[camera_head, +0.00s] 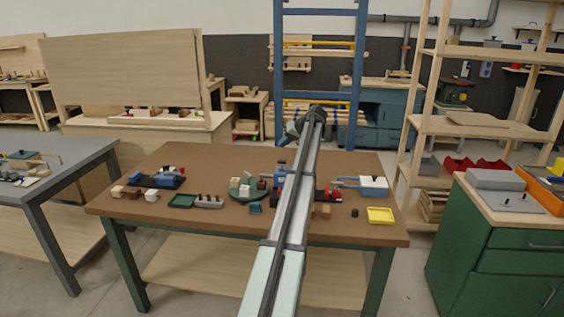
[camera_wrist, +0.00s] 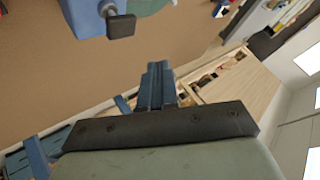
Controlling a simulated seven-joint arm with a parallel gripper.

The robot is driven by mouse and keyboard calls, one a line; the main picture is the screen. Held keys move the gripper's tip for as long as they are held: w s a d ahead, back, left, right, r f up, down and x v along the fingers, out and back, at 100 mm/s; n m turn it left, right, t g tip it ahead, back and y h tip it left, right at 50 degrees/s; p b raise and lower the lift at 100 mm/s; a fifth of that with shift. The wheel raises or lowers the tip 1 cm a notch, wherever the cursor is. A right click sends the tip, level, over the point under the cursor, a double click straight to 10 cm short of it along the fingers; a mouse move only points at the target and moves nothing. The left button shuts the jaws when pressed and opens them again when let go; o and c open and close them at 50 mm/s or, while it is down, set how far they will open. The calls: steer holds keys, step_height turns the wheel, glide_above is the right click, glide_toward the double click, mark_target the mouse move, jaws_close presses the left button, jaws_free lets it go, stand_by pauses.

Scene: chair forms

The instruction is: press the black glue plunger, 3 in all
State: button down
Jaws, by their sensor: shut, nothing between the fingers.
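The black glue plunger (camera_wrist: 121,26) shows in the wrist view as a square black cap on a short metal rod, joined to a blue-grey body (camera_wrist: 82,14) at the top edge. In the head view, a small blue object with a dark top (camera_head: 281,171), which looks like the same dispenser, stands mid-table just left of my arm. My gripper (camera_wrist: 158,68) is shut and empty, its blue fingers together. The fingertips are apart from the plunger, below and right of it in the wrist view. My arm hides the gripper in the head view.
A grey table (camera_head: 58,154) stands left.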

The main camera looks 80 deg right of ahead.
mark_target(281, 160)
steer(key=shift+f, duration=2.25)
steer(key=shift+f, duration=1.4)
stand_by(1.6)
steer(key=shift+r, duration=0.1)
stand_by(0.3)
steer(key=shift+r, duration=1.3)
steer(key=shift+r, duration=0.15)
steer(key=shift+r, duration=2.4)
